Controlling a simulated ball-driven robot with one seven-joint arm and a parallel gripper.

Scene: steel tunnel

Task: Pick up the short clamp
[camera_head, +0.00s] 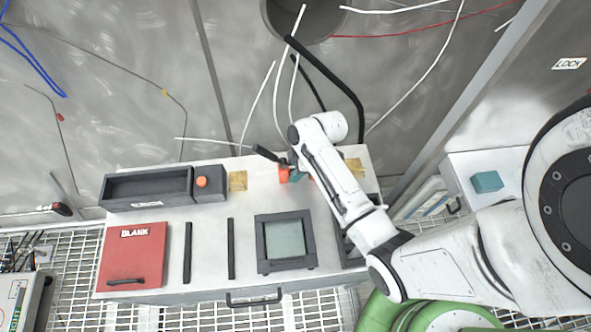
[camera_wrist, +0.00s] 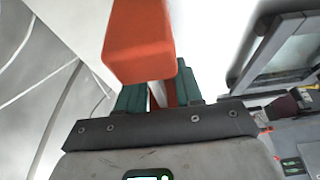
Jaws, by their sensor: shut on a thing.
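The clamp is an orange-red piece with a thick block end (camera_wrist: 138,48), large and close in the wrist view. A narrower orange part of it runs down between the teal finger pads of my gripper (camera_wrist: 160,96). My gripper is shut on this part. In the head view a small patch of the orange clamp (camera_head: 284,174) shows at the back of the white workbench, beside the teal fingers of my gripper (camera_head: 295,176). My white arm hides the rest. I cannot tell whether the clamp touches the bench top.
The white bench (camera_head: 205,225) also bears a dark tray (camera_head: 148,189), a red BLANK box (camera_head: 133,258), two dark bars and a framed screen (camera_head: 284,240). Loose cables (camera_head: 330,75) hang behind it. A teal block (camera_head: 487,182) sits on the right-hand unit.

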